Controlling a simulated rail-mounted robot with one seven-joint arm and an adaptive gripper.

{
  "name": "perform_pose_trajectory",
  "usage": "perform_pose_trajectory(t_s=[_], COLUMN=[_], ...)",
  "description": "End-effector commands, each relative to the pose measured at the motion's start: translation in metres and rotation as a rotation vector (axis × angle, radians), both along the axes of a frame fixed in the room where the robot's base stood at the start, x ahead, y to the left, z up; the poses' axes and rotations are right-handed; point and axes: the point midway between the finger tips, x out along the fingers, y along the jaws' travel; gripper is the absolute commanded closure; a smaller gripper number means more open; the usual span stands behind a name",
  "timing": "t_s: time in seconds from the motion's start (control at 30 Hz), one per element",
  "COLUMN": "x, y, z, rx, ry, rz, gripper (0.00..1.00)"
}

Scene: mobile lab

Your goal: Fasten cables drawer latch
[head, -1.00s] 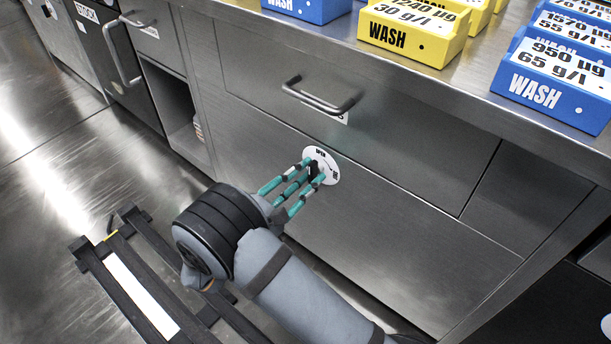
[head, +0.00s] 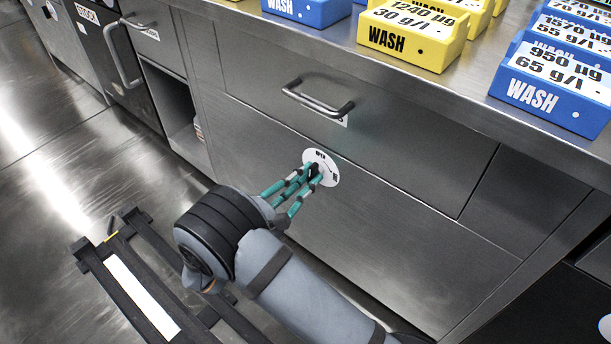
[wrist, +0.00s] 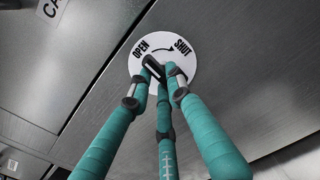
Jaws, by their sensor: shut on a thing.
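The drawer latch is a black knob (wrist: 153,66) on a round white plate (head: 331,169) set in the steel front just below the drawer (head: 400,150). The fingers partly hide the knob and the lower part of the plate. The drawer front looks closed, with its bar handle (head: 317,103) above the latch.
Yellow and blue WASH boxes (head: 412,36) stand on the steel counter above. An open shelf bay (head: 172,108) and a dark STOCK unit (head: 100,45) are to the left. The floor (head: 45,150) at the left is clear.

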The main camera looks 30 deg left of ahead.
Motion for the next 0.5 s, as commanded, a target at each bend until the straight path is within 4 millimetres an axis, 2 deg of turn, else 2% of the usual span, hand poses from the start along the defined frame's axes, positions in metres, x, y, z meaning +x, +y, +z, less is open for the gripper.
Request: perform_pose_trajectory(t_s=[0.5], x=[-0.0002], y=[-0.0014], z=[0.0042], rx=[0.438], ry=[-0.052], rz=[-0.001], gripper=[1.00])
